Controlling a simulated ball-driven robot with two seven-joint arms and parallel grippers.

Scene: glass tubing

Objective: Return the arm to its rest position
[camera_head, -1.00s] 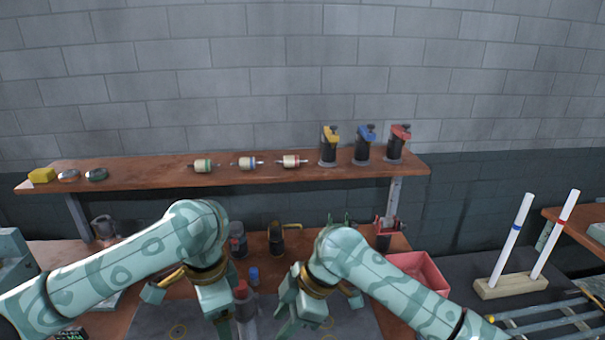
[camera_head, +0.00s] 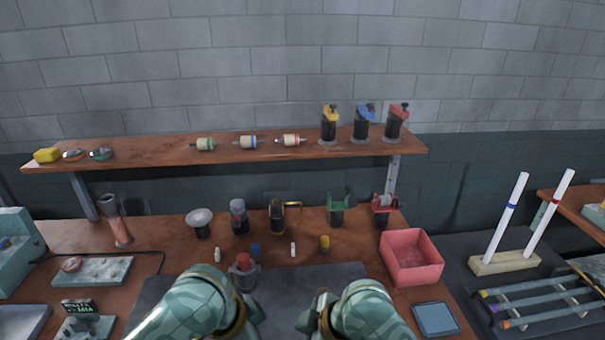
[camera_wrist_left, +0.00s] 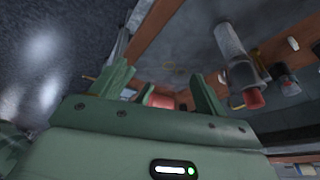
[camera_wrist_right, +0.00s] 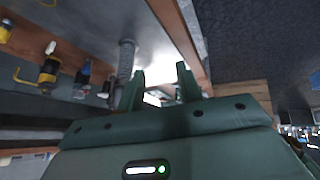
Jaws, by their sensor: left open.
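My two pale green patterned arms come in at the bottom of the head view, folded low at the bench's front edge. The left gripper (camera_wrist_left: 160,74) shows in the left wrist view with its two green fingers spread wide and nothing between them. The right gripper (camera_wrist_right: 160,72) shows in the right wrist view with its fingers apart, closer together than the left ones, and nothing held between them. In the head view the fingertips are mostly hidden behind the arm links or cut off by the frame's lower edge.
A red-capped holder (camera_head: 244,272) stands on the dark mat (camera_head: 290,278) just beyond my arms. A pink bin (camera_head: 411,259) and a blue-grey pad (camera_head: 436,319) lie to the right. A rack of rods (camera_head: 535,300) is further right. A wooden shelf (camera_head: 260,148) runs behind.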

